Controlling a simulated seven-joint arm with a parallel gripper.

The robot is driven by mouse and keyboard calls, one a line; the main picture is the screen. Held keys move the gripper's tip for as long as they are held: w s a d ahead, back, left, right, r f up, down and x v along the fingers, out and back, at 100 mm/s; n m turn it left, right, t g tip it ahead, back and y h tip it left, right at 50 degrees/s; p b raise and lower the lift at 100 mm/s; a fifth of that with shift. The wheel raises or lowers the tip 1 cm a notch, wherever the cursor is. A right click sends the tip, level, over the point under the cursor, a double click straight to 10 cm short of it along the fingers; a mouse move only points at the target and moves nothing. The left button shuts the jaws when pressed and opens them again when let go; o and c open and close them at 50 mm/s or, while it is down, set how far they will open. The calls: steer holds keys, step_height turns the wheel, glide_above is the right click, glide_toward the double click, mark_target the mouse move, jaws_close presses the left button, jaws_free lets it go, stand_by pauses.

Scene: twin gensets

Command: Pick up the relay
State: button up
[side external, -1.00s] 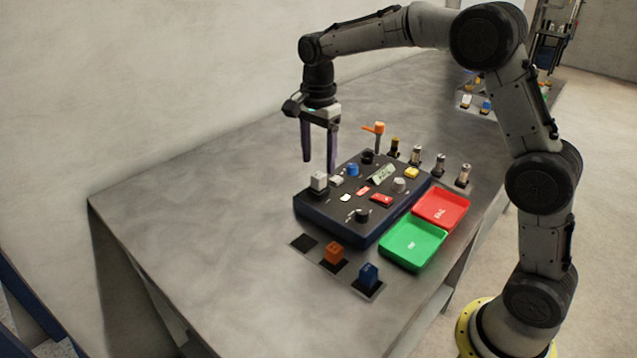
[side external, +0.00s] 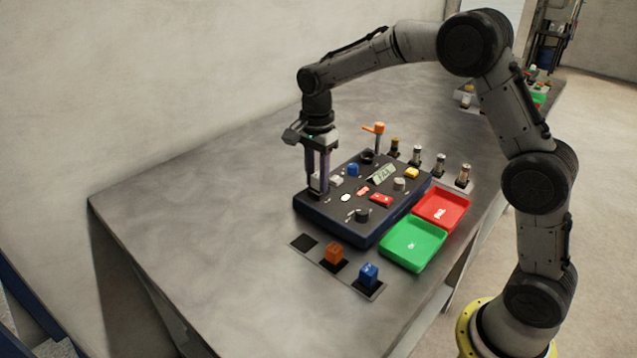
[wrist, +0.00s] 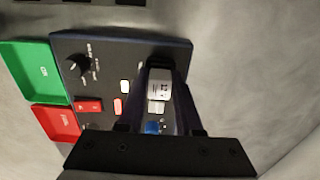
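The relay, a small pale block (side external: 315,184), sits upright at the near left corner of the dark control panel (side external: 340,222). In the wrist view its white labelled top (wrist: 159,86) shows between the fingers. My gripper (side external: 318,188) points straight down over that corner, with its two dark fingers either side of the block. The fingers stand close together, about the block's width apart, and appear shut on it. The fingers partly hide the block's sides and its seat on the panel.
The panel carries knobs, buttons and a small display (side external: 383,174) close by. A green tray (side external: 416,262) and a red tray (side external: 462,222) stand to its right. Orange (side external: 334,254) and blue (side external: 368,275) blocks sit in front. The table at left is clear.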

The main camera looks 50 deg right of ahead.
jaws_close()
steer(key=shift+r, duration=0.1)
